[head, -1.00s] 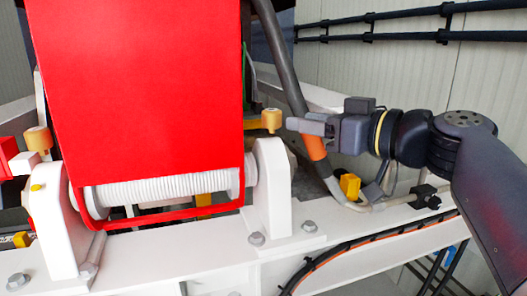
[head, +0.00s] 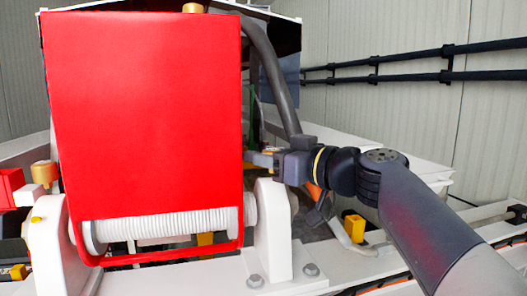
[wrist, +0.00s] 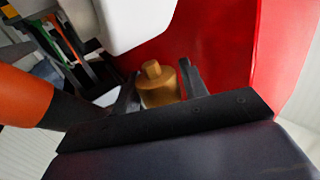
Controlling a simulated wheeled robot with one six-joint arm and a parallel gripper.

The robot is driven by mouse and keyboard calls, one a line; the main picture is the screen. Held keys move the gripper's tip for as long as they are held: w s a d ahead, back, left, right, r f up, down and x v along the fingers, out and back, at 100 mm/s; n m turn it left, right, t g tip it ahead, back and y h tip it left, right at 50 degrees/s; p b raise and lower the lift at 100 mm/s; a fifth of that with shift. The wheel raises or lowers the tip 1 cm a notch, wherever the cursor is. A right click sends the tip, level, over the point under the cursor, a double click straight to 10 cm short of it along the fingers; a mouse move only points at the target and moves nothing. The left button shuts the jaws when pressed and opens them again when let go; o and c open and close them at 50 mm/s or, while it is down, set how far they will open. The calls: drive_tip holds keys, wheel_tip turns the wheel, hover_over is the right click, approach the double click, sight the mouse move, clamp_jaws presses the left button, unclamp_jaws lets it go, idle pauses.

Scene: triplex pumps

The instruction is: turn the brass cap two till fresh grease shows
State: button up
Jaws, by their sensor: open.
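A brass cap (wrist: 160,88) with a small knob on top sits between the two dark fingers of my gripper (wrist: 157,84) in the wrist view. The fingers are apart, one on each side of the cap; I cannot tell whether either touches it. In the head view my gripper (head: 262,159) is beside the red guard's right edge, above the right white bracket, and mostly hides this cap. Another brass cap (head: 43,174) stands at the left bracket. A third brass piece (head: 193,7) shows above the guard. No fresh grease is visible.
The large red guard (head: 145,115) stands close left of my gripper, over a white ribbed roller (head: 165,223). The white bracket (head: 271,230) is below. A dark hose with an orange section (wrist: 20,95) runs close by. Dark rails (head: 410,62) line the wall.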

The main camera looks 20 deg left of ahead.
drive_tip(key=shift+w+a, duration=0.15)
drive_tip(key=shift+a, duration=0.25)
drive_tip(key=shift+c, duration=0.3)
drive_tip(key=c, duration=0.6)
drive_tip(key=shift+c, duration=0.2)
drive_tip(key=shift+f+m+b, duration=0.1)
drive_tip(key=shift+m+b, duration=0.2)
